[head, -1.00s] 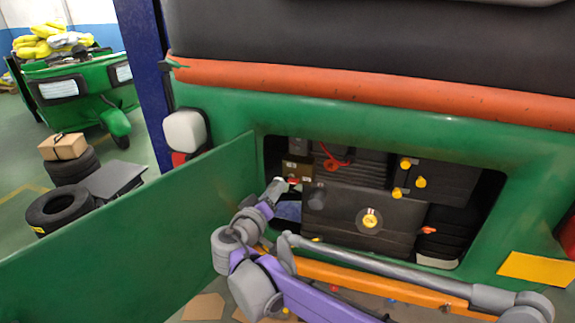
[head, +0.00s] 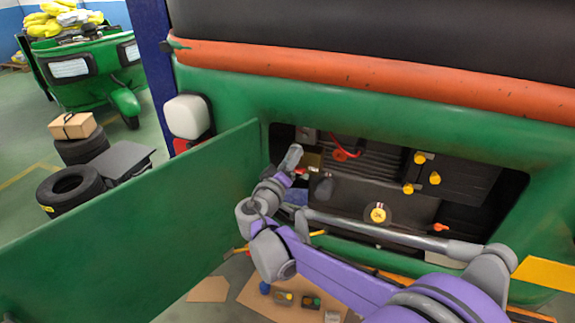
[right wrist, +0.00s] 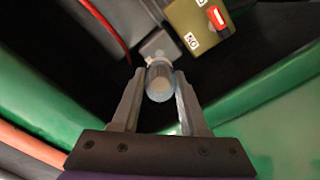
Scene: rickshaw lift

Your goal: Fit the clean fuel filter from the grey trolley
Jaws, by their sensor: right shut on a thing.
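My right gripper (right wrist: 160,90) is shut on a pale, translucent cylinder, the fuel filter (right wrist: 160,82). The filter is seen end-on between the two fingers in the right wrist view. Its far end is at a small grey block (right wrist: 158,46); I cannot tell whether they touch. In the head view my right gripper (head: 291,158) is inside the left end of the open engine bay (head: 385,195), below the grey block (head: 306,135). The filter is hard to make out from the gripper there. My left gripper is not in view.
An olive box (right wrist: 196,25) with a red part is close beside the block. A red cable (right wrist: 106,28) runs on the other side. The open green flap (head: 140,225) stands left of my arm. Tyres (head: 70,190) and a dark flat-topped stand (head: 122,160) are farther left.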

